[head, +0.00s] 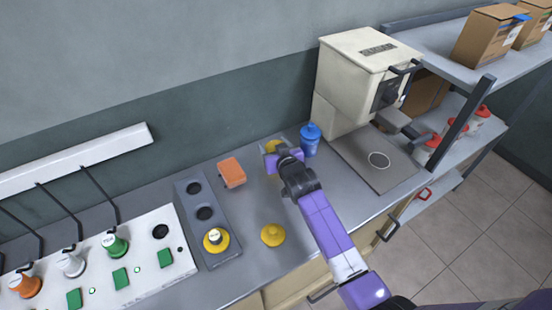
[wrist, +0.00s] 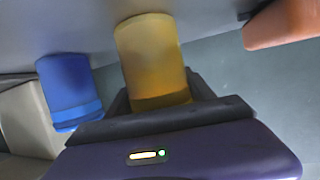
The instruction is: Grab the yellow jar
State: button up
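The yellow jar (wrist: 152,55) is in the middle of the wrist view, between the two dark fingers of my gripper (wrist: 156,82). The fingers lie close along both of its sides; I cannot tell whether they press on it. In the head view the yellow jar (head: 271,146) shows only in part at the back of the counter, near the wall, with my gripper (head: 280,156) in front of it.
A blue jar (head: 310,140) stands close to the right of my gripper, before the beige press machine (head: 357,85). An orange block-like item (head: 231,172) lies to the left. Another yellow item (head: 272,234) sits near the counter's front; a grey holder (head: 191,187) stands left of it.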

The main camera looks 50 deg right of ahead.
jog(key=c, duration=1)
jog(key=shift+r, duration=0.1)
jog(key=shift+c, duration=0.2)
